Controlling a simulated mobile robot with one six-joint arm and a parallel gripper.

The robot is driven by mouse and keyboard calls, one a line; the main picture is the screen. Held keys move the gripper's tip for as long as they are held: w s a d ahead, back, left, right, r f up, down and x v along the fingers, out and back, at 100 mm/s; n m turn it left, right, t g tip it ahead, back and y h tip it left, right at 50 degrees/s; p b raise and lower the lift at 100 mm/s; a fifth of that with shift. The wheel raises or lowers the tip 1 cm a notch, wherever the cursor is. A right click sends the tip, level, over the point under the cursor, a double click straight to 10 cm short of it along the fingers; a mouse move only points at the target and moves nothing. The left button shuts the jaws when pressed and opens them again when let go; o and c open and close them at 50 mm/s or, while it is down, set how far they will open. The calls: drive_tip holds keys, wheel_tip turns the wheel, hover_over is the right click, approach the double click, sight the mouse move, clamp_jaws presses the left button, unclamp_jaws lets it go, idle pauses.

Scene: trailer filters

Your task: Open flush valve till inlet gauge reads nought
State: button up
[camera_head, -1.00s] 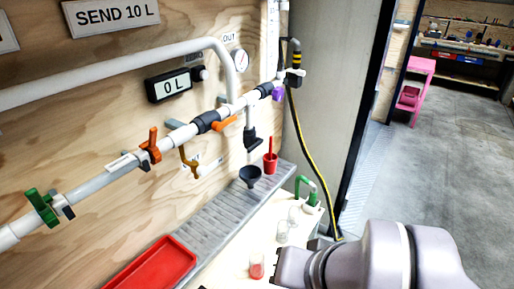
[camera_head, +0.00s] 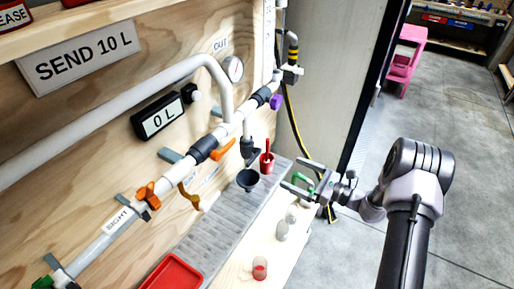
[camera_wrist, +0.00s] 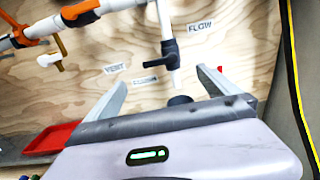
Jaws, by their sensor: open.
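No label clearly reads as flush valve, so I cannot tell which valve it is. A black-handled valve (camera_head: 248,147) on a short drop pipe hangs above a dark funnel (camera_head: 248,180); its black handle also shows in the wrist view (camera_wrist: 169,50). Other valves on the white pipe have an orange handle (camera_head: 147,195), a second orange handle (camera_head: 222,150) and a purple handle (camera_head: 275,102). A round gauge (camera_head: 233,69) sits by the OUT label; its needle is too small to read. No gauge marked inlet shows. My gripper (camera_head: 291,173) is open and empty, right of the funnel.
A display (camera_head: 160,116) reads 0 L. A brass tap (camera_head: 188,195) hangs from the pipe. A yellow-black hose (camera_head: 291,110) hangs at the panel's right edge.

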sight(254, 156)
drive_tip(key=b+x, duration=0.3)
drive_tip(key=x, duration=1.2)
drive_tip(key=shift+s+a+f, duration=0.1)
drive_tip(key=shift+s+a, duration=0.05)
drive_tip(key=shift+s, duration=0.05)
drive_tip(key=shift+w+a, duration=0.4)
drive_tip(key=shift+a, duration=0.1)
drive_tip(key=c, duration=2)
drive_tip(key=shift+c, duration=0.2)
